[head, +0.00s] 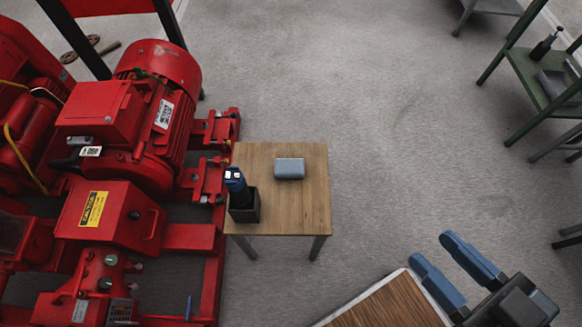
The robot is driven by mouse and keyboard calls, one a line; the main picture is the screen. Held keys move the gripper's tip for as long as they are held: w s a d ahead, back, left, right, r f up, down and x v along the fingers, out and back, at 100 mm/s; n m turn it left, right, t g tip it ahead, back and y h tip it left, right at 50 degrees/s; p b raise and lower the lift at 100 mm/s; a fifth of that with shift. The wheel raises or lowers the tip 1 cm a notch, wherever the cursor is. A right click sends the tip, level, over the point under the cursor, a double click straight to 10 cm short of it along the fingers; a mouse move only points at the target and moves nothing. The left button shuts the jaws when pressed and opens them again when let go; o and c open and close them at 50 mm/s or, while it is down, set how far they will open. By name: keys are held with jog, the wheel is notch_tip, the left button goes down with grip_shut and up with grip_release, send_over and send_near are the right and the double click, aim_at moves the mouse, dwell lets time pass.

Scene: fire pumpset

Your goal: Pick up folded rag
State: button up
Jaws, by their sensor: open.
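The folded rag (290,168) looks like a small grey-blue rounded block. It lies on the small wooden table (298,209), near the middle of its top. My gripper (430,248) is at the lower right with two blue fingers spread apart. It is open and empty, well away from the rag, to the right of the small table. Nothing hides the rag from above.
A dark holder (244,210) with a blue-topped item stands on the table's left side. The red pumpset (135,150) stands close on the left. Another wooden surface (390,305) is at the bottom. A green shelf (540,85) stands right. Grey floor between is clear.

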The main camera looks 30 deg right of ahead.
aim_at(298, 166)
jog(key=shift+o, duration=0.5)
